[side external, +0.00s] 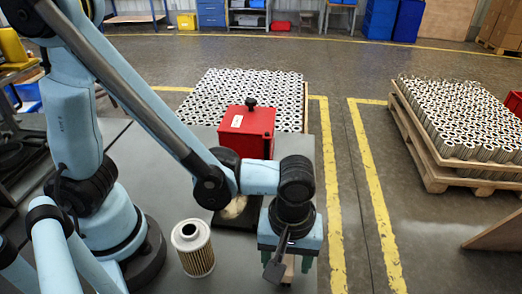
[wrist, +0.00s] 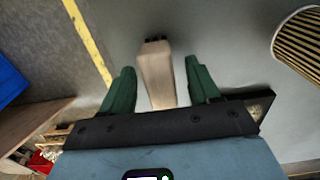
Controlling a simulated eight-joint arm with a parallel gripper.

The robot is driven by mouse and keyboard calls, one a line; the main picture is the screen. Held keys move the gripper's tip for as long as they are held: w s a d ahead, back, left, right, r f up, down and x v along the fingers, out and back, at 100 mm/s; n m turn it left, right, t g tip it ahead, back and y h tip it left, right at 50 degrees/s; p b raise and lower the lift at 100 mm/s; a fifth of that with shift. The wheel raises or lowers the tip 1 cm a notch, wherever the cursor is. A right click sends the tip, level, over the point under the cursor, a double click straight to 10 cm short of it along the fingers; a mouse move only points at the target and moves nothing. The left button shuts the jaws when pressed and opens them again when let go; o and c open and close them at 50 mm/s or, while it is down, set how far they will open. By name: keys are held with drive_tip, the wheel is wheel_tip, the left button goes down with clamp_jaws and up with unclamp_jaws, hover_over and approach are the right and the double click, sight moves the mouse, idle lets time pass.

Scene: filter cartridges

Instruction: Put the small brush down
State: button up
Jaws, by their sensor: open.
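The small brush (wrist: 155,72) shows in the wrist view as a pale wooden handle with a dark end pointing away from me. It lies over the grey table top, between my two green fingers, with a gap on each side. In the side view only a pale bit of it (side external: 289,268) shows under my gripper (side external: 286,264). My gripper is open, pointing down near the table's front right part, and its fingers (wrist: 160,80) do not touch the handle. The handle's near end is hidden behind my gripper's dark plate.
A filter cartridge (side external: 194,257) stands left of my gripper; it also shows in the wrist view (wrist: 301,42). A red box (side external: 247,131) stands behind, with a pale item (side external: 235,208) on a dark surface before it. Pallets of cartridges (side external: 445,120) stand beyond the table.

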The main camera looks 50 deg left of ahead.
wheel_tip(320, 180, up, 11)
drive_tip(key=shift+f, duration=0.2)
drive_tip(key=w+a+r+m+t, duration=0.1)
drive_tip(key=w+a+m+t, duration=0.1)
drive_tip(key=a, duration=0.8)
drive_tip(key=w+a+r+m+t, duration=0.1)
drive_tip(key=w+a+m+t, duration=0.2)
drive_tip(key=a, duration=0.7)
drive_tip(key=m+t, duration=0.2)
drive_tip(key=m, duration=0.2)
drive_tip(key=shift+w+a, duration=0.15)
drive_tip(key=shift+w, duration=0.1)
drive_tip(key=n+g, duration=0.7)
drive_tip(key=n, duration=0.2)
approach(287, 256)
drive_tip(key=shift+f, duration=5.15)
